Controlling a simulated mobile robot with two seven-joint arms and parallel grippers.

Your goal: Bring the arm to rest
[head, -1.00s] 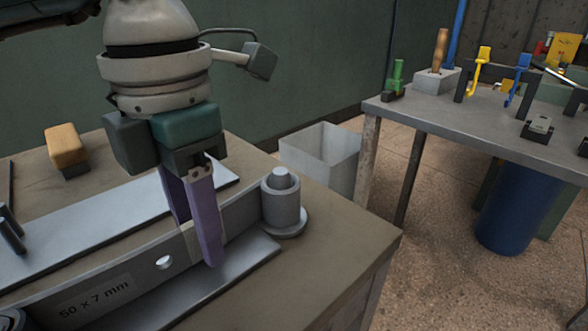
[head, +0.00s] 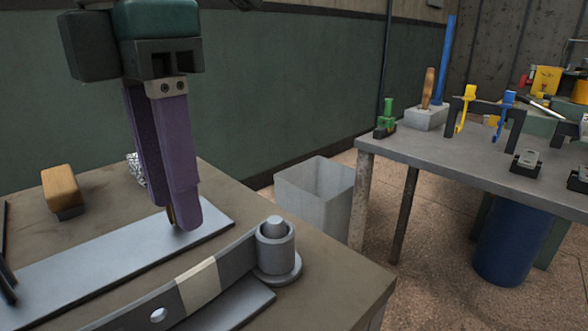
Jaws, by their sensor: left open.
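My left gripper (head: 178,222) hangs at the left of the head view with its two purple fingers pointing down. The fingers line up one behind the other from here, so the gap between them is largely hidden. It is open and appears empty, above the grey metal plate on the near bench (head: 340,272). A curved dark leaf spring (head: 232,262) with a pale band (head: 198,284) runs along the bench in front of it, apart from the fingers. The spring's far end meets a grey cylindrical post (head: 276,246). My right gripper is not in view.
A wooden-backed brush (head: 60,187) sits at the bench's left. A pale open bin (head: 316,196) stands behind the bench. A second table (head: 440,160) at the right holds clamps and tools, with a blue barrel (head: 510,243) below. Floor shows between bench and table.

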